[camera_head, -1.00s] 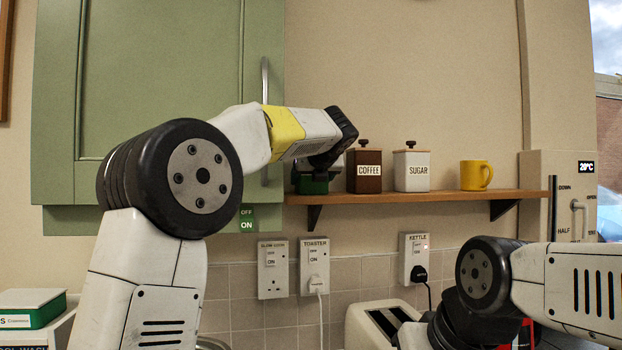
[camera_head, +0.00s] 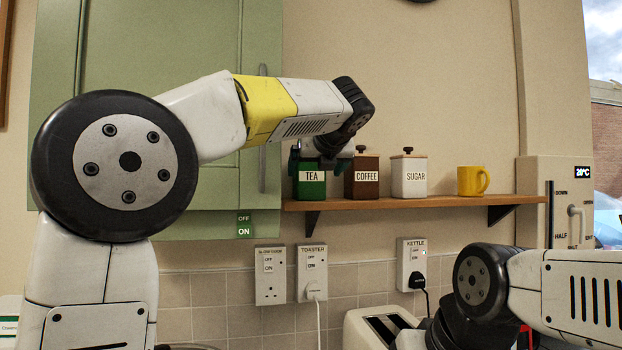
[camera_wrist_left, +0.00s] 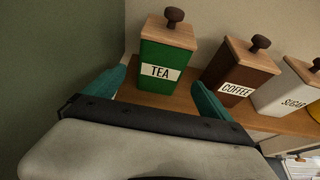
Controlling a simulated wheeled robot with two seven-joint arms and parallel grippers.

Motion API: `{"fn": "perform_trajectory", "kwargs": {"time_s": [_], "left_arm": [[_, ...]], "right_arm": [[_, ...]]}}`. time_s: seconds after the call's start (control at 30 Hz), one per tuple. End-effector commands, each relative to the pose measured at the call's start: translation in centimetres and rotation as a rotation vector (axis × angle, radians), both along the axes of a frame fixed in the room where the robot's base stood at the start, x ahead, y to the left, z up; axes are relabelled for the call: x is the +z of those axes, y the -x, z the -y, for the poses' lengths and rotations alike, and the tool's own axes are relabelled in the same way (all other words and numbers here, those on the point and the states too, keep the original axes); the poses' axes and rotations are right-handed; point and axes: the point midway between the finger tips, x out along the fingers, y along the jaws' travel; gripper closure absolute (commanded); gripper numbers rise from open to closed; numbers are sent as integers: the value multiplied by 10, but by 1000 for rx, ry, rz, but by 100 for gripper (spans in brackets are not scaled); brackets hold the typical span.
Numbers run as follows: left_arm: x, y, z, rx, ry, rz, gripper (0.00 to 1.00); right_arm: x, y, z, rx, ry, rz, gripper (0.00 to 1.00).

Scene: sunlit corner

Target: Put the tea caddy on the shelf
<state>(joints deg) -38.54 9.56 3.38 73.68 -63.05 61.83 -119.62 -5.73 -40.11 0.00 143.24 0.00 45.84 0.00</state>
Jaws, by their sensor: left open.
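The tea caddy (camera_head: 312,185), a green box with a white TEA label, stands upright at the left end of the wooden shelf (camera_head: 420,202). In the left wrist view the caddy (camera_wrist_left: 163,62) shows its wooden lid and dark knob. My left gripper (camera_head: 321,160) is open at the caddy's top and hides its lid in the head view. In the wrist view the teal fingers of my left gripper (camera_wrist_left: 160,92) are apart, with the caddy just beyond and between them, not gripped. My right arm is low at the right; its gripper does not show.
A brown COFFEE caddy (camera_head: 362,178) stands close right of the tea caddy, then a white SUGAR caddy (camera_head: 408,178) and a yellow mug (camera_head: 472,181). A green cupboard (camera_head: 215,200) is at the left. A toaster (camera_head: 372,325) and wall switches are below the shelf.

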Motion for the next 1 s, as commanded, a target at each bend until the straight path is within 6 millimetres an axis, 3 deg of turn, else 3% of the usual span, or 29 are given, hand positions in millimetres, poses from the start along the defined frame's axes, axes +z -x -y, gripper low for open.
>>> {"fn": "perform_trajectory", "kwargs": {"time_s": [0.23,1.0], "left_arm": [[9,22,4,0,0,0,6],[9,23,4,1,0,-1,6]], "right_arm": [[0,0,0,0,0,0,70],[0,0,0,0,0,0,70]]}}
